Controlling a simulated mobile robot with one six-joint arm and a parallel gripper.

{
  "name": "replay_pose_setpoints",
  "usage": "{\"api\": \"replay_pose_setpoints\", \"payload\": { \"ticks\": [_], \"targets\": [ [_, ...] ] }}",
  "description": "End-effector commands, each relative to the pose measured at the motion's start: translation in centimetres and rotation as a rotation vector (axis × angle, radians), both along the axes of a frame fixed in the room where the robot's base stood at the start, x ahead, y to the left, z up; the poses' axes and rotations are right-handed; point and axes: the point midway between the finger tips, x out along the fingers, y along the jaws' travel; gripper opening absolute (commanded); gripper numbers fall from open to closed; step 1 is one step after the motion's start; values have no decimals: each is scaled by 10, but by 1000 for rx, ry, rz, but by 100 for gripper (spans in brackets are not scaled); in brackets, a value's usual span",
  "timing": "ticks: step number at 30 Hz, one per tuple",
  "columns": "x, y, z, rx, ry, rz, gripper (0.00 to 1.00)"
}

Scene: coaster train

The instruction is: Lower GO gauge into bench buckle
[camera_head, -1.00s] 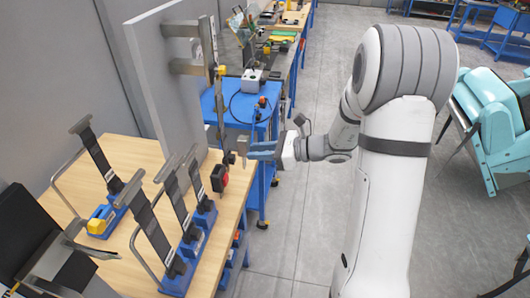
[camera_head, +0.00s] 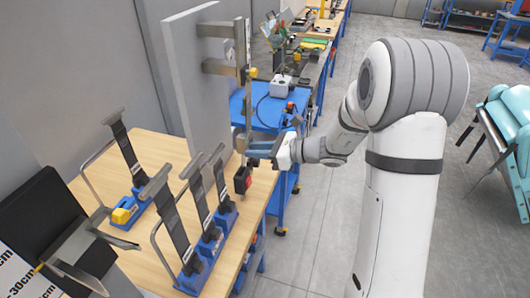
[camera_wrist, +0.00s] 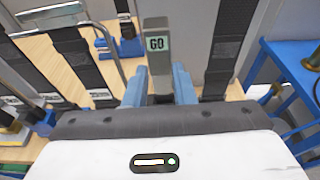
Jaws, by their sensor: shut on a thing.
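My gripper (camera_head: 252,148) is shut on the GO gauge (camera_wrist: 158,52), a grey upright bar with a "GO" label, seen between the blue fingers (camera_wrist: 158,88) in the wrist view. In the head view my gripper is beside a dark strap hanging from the grey panel. The black-and-red buckle (camera_head: 242,179) is at the strap's lower end, slightly below and left of my gripper. The gauge looks above the buckle and apart from it. The gauge's lower end is hidden in the wrist view, and the buckle cannot be made out there.
Several blue stands (camera_head: 190,279) with dark straps and metal frames stand on the wooden bench (camera_head: 152,240). A grey upright panel (camera_head: 192,85) rises behind the strap. A blue cart (camera_head: 262,112) stands beyond the bench. The floor (camera_head: 310,235) right of the bench is open.

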Motion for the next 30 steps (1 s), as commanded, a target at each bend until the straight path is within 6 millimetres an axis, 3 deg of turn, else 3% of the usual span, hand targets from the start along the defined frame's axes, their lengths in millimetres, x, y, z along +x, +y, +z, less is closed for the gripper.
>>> {"api": "replay_pose_setpoints", "payload": {
  "ticks": [4, 13, 30],
  "targets": [
    [4, 12, 0, 2, -1, 1, 0],
    [3, 10, -20, 2, -1, 0, 0],
    [3, 10, -22, 2, -1, 1, 0]
  ]
}}
